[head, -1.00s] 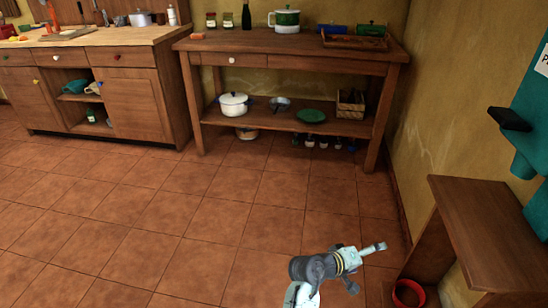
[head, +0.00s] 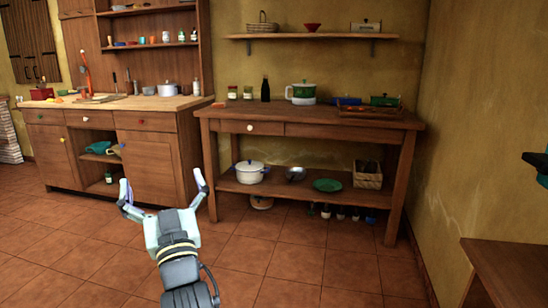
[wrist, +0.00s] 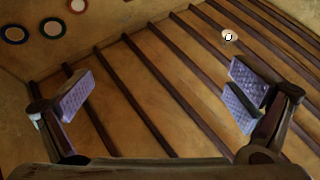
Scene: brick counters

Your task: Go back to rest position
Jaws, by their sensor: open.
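My gripper (head: 161,190) is raised in front of me in the head view, over the tiled floor, in front of the counters. Its fingers are spread wide and point up and away. In the wrist view my gripper (wrist: 160,95) shows two separated finger pads with nothing between them. Behind them is the beamed ceiling (wrist: 135,80), so the wrist camera faces upward. My gripper touches nothing that I can see.
A wooden table (head: 310,118) with pots and jars stands ahead, with a lower shelf (head: 290,187) of dishes. A cabinet counter (head: 148,104) is at left. A small wooden stand (head: 515,265) is at lower right. The tiled floor (head: 310,262) between is clear.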

